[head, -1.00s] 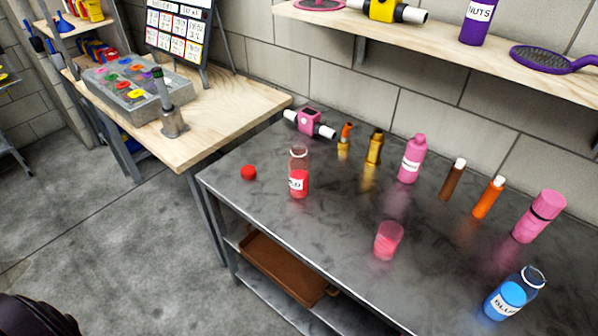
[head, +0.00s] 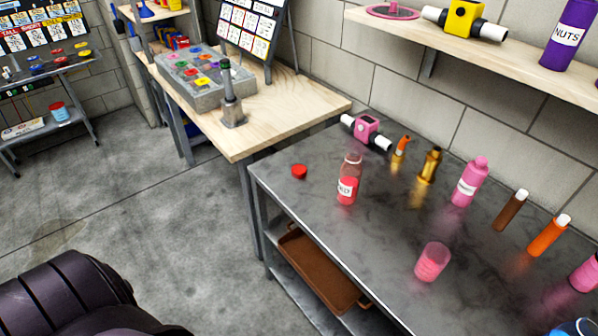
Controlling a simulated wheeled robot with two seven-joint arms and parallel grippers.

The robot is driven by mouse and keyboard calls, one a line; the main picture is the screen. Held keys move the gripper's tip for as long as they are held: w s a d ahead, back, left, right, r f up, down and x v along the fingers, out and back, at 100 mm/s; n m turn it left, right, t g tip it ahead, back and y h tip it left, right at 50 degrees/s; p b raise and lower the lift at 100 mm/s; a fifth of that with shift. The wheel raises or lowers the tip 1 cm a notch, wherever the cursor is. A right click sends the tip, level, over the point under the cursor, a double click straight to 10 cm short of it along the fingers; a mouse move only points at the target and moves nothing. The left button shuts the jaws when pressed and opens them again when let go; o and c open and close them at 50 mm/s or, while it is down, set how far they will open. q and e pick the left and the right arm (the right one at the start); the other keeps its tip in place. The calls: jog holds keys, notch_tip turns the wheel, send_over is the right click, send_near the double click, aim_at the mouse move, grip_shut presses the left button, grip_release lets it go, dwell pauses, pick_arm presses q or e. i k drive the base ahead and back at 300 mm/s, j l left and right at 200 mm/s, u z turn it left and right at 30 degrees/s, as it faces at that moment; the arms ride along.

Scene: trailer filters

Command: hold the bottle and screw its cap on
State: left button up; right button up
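A clear bottle with red contents and a white label (head: 348,184) stands upright and uncapped on the grey metal table (head: 345,240). A small red cap (head: 299,171) lies on the same table to the left of the bottle, near the table's left edge, apart from it. Another bottle, with blue contents, shows only in part at the bottom right corner. A dark part of my own arm fills the lower left of the head view. Neither of my grippers is in view.
A pink cup (head: 432,262), a pink bottle (head: 469,182) and several small tubes stand right of the red bottle. A pink device (head: 367,131) lies at the back. A wooden table (head: 290,110) adjoins at left. A brown tray (head: 318,268) sits on the lower shelf.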

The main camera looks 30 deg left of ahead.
aim_at(350, 170)
jog(key=j+z, duration=0.15)
jog(key=j, duration=0.45)
jog(key=j+z, duration=0.15)
jog(key=j, duration=0.45)
jog(key=k+j+z, duration=0.15)
jog(key=j, duration=0.45)
jog(key=j+z, duration=0.15)
jog(key=j, duration=0.45)
jog(key=k, duration=0.05)
